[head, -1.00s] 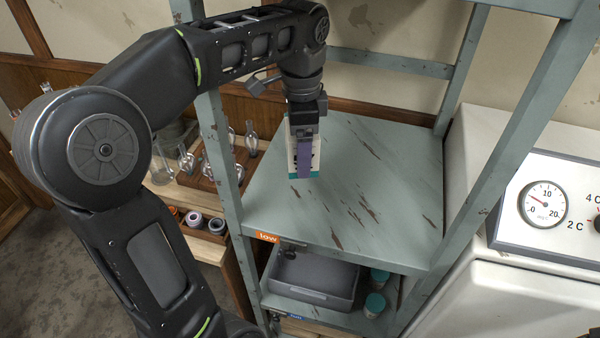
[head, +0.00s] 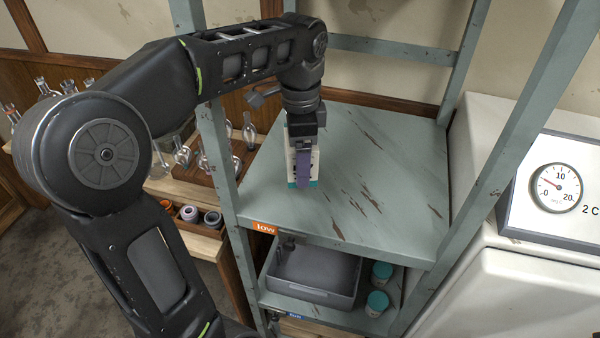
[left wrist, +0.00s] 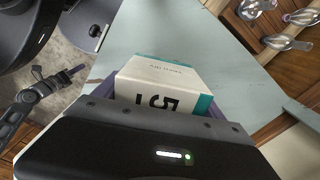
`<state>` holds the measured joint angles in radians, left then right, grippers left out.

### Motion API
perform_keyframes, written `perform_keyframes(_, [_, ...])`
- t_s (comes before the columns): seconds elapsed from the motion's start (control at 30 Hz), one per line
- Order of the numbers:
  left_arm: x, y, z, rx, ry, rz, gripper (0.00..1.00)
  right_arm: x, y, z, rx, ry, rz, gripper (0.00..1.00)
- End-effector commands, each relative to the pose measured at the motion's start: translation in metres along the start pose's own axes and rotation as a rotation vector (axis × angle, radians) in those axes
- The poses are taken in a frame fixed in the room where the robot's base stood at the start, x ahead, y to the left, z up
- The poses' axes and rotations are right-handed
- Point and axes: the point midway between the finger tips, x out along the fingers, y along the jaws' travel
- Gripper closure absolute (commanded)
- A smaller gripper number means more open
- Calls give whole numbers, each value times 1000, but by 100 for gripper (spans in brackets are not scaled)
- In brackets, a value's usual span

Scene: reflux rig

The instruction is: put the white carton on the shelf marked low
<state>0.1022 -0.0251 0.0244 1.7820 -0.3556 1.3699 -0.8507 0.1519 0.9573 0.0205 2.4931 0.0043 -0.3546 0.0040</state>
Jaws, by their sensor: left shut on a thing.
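The white carton (head: 292,165) has a teal end and dark print. It is upright at the left part of the shelf marked low (head: 380,185), whose orange label (head: 265,228) is on the front edge. My left gripper (head: 304,168) points down and is shut on the carton, with a purple finger across its near face. The carton's base appears at the shelf surface, but I cannot tell whether it touches. The carton also shows in the left wrist view (left wrist: 160,85) between the fingers.
Shelf posts (head: 218,150) frame the shelf at left and right. A grey bin (head: 315,275) and teal-lidded jars (head: 378,290) stand on the level below. Glassware (head: 182,152) is on a wooden bench at left. A white machine with a gauge (head: 556,187) stands at right. The shelf's right part is clear.

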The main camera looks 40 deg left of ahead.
Motion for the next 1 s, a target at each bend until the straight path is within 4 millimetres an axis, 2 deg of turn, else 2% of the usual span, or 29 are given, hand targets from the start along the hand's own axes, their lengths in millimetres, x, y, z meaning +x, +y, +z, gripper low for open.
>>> perform_keyframes(0.23, [5, 0, 0, 0, 0, 1, 67, 0, 0, 0, 1, -1, 1, 100])
perform_keyframes(0.5, [36, 0, 0, 0, 0, 0, 67, -3, -1, 1, 1, -2, 2, 100])
perform_keyframes(0.87, [41, 0, 0, 0, 1, -1, 67, 0, 0, 0, 1, -1, 2, 100])
perform_keyframes(0.9, [41, 0, 0, 0, 0, 0, 19, 0, 0, 0, 1, -1, 1, 100])
perform_keyframes(1.0, [40, 0, 0, 0, 0, 0, 11, -1, 0, 0, 1, -1, 1, 100])
